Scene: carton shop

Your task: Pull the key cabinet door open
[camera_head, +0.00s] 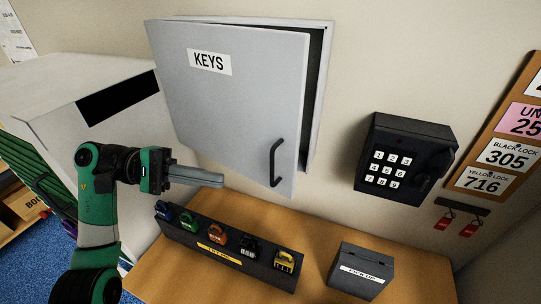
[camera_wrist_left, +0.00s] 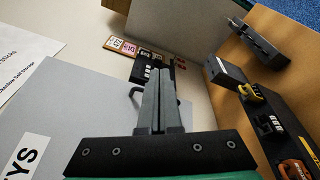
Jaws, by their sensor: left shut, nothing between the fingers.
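The grey key cabinet door (camera_head: 240,100), labelled KEYS, stands slightly ajar on the wall in the head view. A dark gap shows between its right edge and the cabinet body (camera_head: 323,90). Its black bar handle (camera_head: 278,162) is near the lower right corner. My left gripper (camera_head: 222,181) is shut and empty, left of the handle and apart from it, near the door's lower edge. In the left wrist view the shut fingers (camera_wrist_left: 161,68) point past the door (camera_wrist_left: 85,110). My right gripper is not in view.
A black rack (camera_head: 225,252) with several coloured padlocks stands on the wooden counter (camera_head: 310,233) below. A dark pick-up box (camera_head: 361,270) is to its right. A black keypad box (camera_head: 405,155) hangs right of the cabinet. A white cabinet (camera_head: 60,85) stands left.

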